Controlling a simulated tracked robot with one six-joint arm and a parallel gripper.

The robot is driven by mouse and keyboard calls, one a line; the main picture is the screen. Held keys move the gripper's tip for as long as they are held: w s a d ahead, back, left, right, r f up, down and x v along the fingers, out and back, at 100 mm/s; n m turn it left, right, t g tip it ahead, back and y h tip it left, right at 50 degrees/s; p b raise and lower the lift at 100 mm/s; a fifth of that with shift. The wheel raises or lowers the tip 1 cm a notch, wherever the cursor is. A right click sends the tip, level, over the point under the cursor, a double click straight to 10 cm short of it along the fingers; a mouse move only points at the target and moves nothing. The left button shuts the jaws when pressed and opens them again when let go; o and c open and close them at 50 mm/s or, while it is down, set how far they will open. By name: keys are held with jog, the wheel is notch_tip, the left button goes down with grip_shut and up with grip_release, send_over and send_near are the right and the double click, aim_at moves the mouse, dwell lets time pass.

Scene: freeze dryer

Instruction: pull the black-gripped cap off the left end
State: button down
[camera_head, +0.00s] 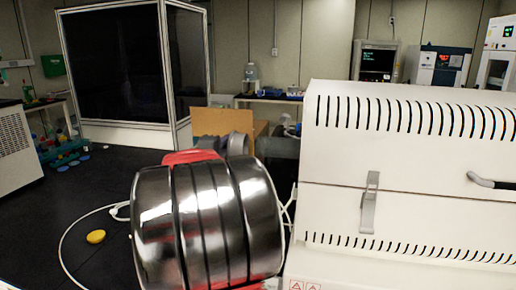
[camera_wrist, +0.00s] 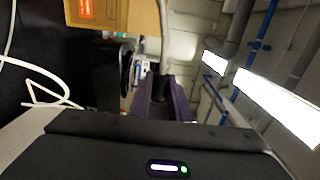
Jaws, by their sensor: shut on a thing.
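My gripper (camera_wrist: 163,92) shows in the wrist view as a purplish-grey pair of jaws beyond its dark housing. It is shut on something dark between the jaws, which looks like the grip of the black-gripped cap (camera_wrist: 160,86). The cap's outline is too dark and small to make out. In the head view the white slotted machine (camera_head: 408,140) fills the right side. A dark part (camera_head: 280,147) shows at its left end. My large shiny arm link stands in front and hides most of that end, so the jaws cannot be made out there.
A cardboard box (camera_head: 222,121) stands behind my arm and shows at top left in the wrist view (camera_wrist: 98,14). A white cable (camera_head: 66,238) loops over the dark floor beside a yellow disc (camera_head: 96,237). A glass-walled cabinet (camera_head: 120,65) stands behind. The floor at left is mostly open.

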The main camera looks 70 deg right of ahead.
jog(key=w+a, duration=0.2)
jog(key=a, duration=0.4)
dwell(0.4)
jog(key=shift+r, duration=0.15)
dwell(0.5)
